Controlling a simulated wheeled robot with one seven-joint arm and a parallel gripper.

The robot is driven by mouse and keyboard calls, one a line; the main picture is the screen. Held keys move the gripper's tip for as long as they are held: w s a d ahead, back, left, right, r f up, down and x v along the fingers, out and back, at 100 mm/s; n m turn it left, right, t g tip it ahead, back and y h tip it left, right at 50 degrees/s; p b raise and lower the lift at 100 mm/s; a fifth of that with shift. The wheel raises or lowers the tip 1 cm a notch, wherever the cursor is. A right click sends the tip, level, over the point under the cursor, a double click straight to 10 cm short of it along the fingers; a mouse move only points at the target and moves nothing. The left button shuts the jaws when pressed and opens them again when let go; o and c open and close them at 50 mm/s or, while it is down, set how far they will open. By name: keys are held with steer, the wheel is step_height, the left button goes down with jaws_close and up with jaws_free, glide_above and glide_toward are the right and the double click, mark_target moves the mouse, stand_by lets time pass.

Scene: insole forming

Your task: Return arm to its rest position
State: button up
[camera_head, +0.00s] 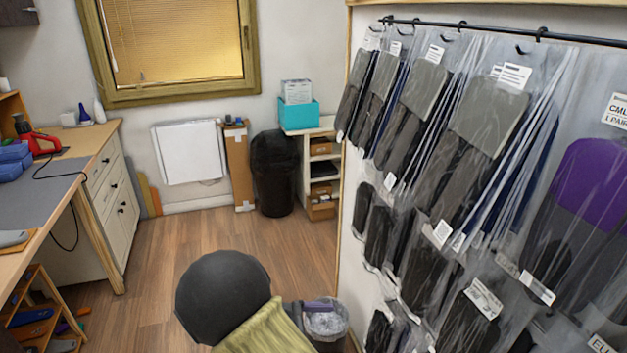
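My gripper cannot be made out in the head view, and no part of my arm can be identified for sure. A dark round shape (222,292) stands in the lower middle, close to the camera. A yellow-green ribbed piece (258,332) adjoins it at the lower right. I cannot tell what these two are.
Packaged insoles (487,115) hang from a black rail (500,31) along the right. A lined waste bin (326,322) with a purple piece (318,305) at its top stands low centre. A workbench (45,190) is left. Wooden floor (180,245) is clear between.

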steer(key=s+d+r+m+y+p, duration=0.2)
steer(key=s+d+r+m+y, duration=0.2)
steer(key=m, duration=0.5)
steer(key=s+d+r+m+y+p, duration=0.2)
steer(key=s+d+r+m+y, duration=0.2)
steer(key=d+m+y, duration=0.4)
steer(key=r+m+y, duration=0.1)
steer(key=m+y, duration=0.1)
steer(key=shift+s+d+y+p, duration=0.25)
steer(key=shift+s+y+p, duration=0.05)
steer(key=shift+p, duration=0.1)
steer(key=shift+c, duration=0.3)
stand_by(0.4)
